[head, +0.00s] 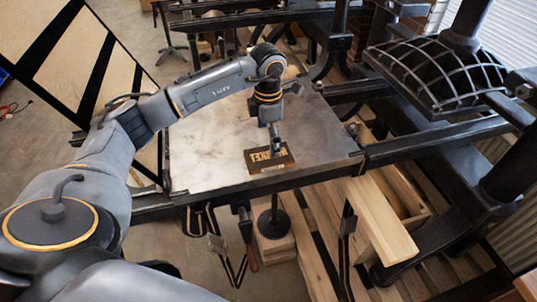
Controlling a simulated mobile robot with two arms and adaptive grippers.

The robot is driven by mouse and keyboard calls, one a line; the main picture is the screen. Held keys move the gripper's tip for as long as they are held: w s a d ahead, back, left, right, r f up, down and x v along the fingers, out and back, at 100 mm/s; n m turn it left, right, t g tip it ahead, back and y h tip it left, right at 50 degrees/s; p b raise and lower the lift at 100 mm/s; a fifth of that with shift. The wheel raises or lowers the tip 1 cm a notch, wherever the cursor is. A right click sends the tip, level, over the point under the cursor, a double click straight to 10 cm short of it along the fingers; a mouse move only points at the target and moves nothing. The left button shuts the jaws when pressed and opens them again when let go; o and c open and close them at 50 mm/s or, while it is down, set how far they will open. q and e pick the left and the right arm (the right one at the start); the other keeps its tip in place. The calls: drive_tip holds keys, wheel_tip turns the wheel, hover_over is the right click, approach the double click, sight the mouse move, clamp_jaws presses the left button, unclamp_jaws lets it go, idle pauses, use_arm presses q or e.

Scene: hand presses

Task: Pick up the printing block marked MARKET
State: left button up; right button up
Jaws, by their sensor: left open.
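The printing block (262,165) is a small dark block with tan raised letters that read as MARKET, partly covered. It lies flat near the front edge of the pale press bed (210,165). My left gripper (276,150) points down directly over the block, with its open fingers at or just above the block's top. I cannot tell whether the fingers touch it. The fingers hide part of the lettering. My right gripper does not show.
A black press with a ribbed platen (440,75) stands at the right. A dark rail (290,182) runs along the bed's front edge. Wooden pallets and a loose board (380,225) lie below. The bed around the block is clear.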

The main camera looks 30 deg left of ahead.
sight(269, 157)
use_arm(q)
drive_tip(key=shift+d+f+p, duration=0.1)
drive_tip(key=shift+f+p, duration=0.35)
drive_tip(key=shift+f, duration=0.15)
wheel_tip(269, 157, down, 4)
drive_tip(key=shift+r+p, duration=0.2)
drive_tip(key=shift+p, duration=0.65)
drive_tip(key=shift+f, duration=0.4)
drive_tip(key=c, duration=1.5)
